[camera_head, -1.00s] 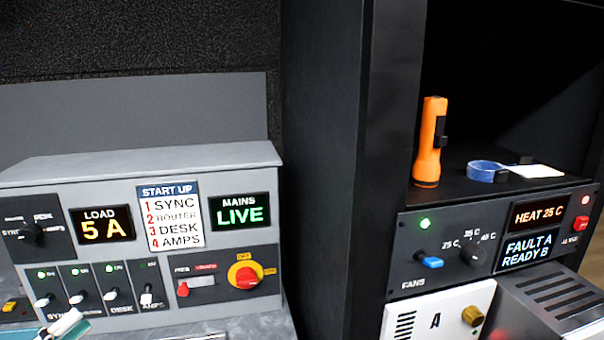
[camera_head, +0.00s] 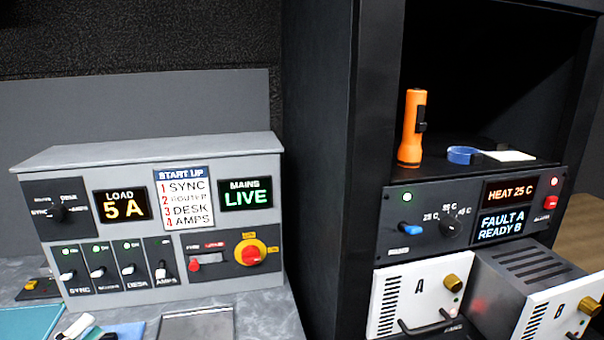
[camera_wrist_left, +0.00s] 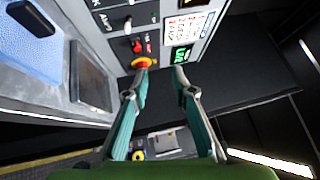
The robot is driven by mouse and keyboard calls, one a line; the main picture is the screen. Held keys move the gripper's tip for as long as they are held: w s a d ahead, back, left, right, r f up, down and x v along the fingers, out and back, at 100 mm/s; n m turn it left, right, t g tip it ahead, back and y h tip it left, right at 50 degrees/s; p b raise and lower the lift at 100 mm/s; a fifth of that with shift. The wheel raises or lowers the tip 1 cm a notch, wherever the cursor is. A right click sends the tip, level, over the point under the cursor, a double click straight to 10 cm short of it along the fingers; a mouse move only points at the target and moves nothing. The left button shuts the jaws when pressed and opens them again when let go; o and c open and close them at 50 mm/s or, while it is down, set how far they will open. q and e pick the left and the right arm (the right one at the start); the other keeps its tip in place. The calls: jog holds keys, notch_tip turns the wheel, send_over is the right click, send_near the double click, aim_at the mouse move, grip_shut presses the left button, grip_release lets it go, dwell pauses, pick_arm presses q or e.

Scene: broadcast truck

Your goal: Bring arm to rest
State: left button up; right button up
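My left gripper shows in the left wrist view (camera_wrist_left: 162,78), its two teal fingers with grey tips spread apart and nothing between them. Beyond the tips is the grey power panel with its red-and-yellow rotary knob (camera_wrist_left: 141,62); I cannot tell the distance. The grey panel (camera_head: 150,158) stands on the counter, reading LOAD 5 A and MAINS LIVE. My right gripper is in neither view.
A dark rack (camera_head: 330,150) stands on the right. Its shelf holds an orange torch (camera_head: 412,128), blue tape (camera_head: 463,155) and a white card (camera_head: 510,156). Modules A (camera_head: 420,290) and B (camera_head: 560,309) sit below; B sticks out. A flat grey plate (camera_head: 197,326) lies on the counter.

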pick_arm(q)
jog(key=s+d+f+n+g+y, duration=0.3)
jog(key=d+f+n+y, duration=0.15)
jog(key=f+n, duration=0.35)
jog(key=s+d+f+n+g+y, duration=0.2)
jog(key=d+f+n+y, duration=0.25)
jog(key=f+n, duration=0.35)
jog(key=s+d+f+n+g, duration=0.25)
jog(key=s+d+g, duration=0.35)
jog(key=s, duration=0.4)
jog(key=s+d+f+n+g, duration=0.2)
jog(key=s+d+n+g, duration=0.15)
jog(key=s+d, duration=0.55)
jog(key=s+a+f+g+b, duration=0.1)
jog(key=s+f+b, duration=0.15)
jog(key=f, duration=1.35)
jog(key=s+f+g+b, duration=0.1)
jog(key=f+b, duration=0.2)
jog(key=f, duration=1.3)
jog(key=s+a+f+b, duration=0.3)
jog(key=s+f, duration=1.4)
jog(key=f, duration=0.3)
jog(key=shift+a+m+g+b, duration=0.15)
jog(key=shift+m+g+b, duration=0.2)
jog(key=shift+g, duration=0.1)
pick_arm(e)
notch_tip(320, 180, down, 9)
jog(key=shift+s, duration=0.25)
